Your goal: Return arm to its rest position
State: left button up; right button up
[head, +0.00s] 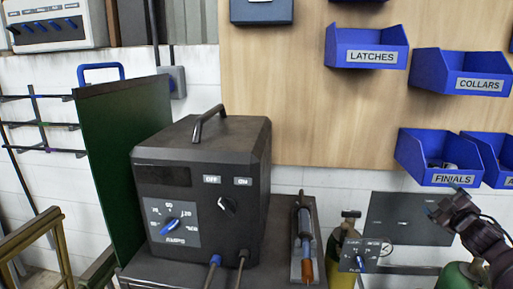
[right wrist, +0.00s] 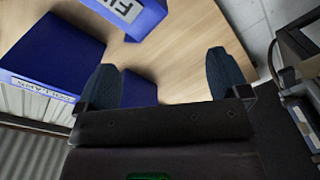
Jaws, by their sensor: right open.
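My right gripper (head: 440,203) is at the right of the head view, in front of a dark panel and below the FINIALS bin. In the right wrist view my right gripper (right wrist: 165,80) shows two dark blue fingers set wide apart, with nothing between them. The wooden board and blue bins lie beyond the fingers there. My left gripper is not in either view.
A black welding machine (head: 205,195) with an amps dial stands on a dark cart, with a torch (head: 304,240) beside it. Blue bins labelled LATCHES (head: 366,47), COLLARS (head: 462,72) and FINIALS (head: 438,158) hang on the wooden board (head: 285,100). A green screen (head: 120,150) stands left.

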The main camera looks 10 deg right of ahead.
jog(key=s+a+f+m+g, duration=0.1)
jog(key=s+a+f, duration=0.3)
jog(key=f, duration=0.3)
jog(key=s+a+f+m+g+y, duration=0.1)
jog(key=s+a+f+g, duration=0.1)
jog(key=s+a+f, duration=0.35)
jog(key=s+a+f+m+g, duration=0.1)
jog(key=s+a+f, duration=0.1)
jog(key=f, duration=0.7)
jog(key=s+a+f+m+g+y, duration=0.1)
jog(key=s+a+f, duration=0.3)
jog(key=s+a, duration=0.6)
jog(key=s+a+f+m+g+y, duration=0.1)
jog(key=s+a+f+m, duration=0.2)
jog(key=s+a, duration=0.6)
notch_tip(320, 180, down, 2)
jog(key=shift+s+a+m, duration=0.3)
jog(key=shift+s+a, duration=0.1)
jog(key=shift+s, duration=0.8)
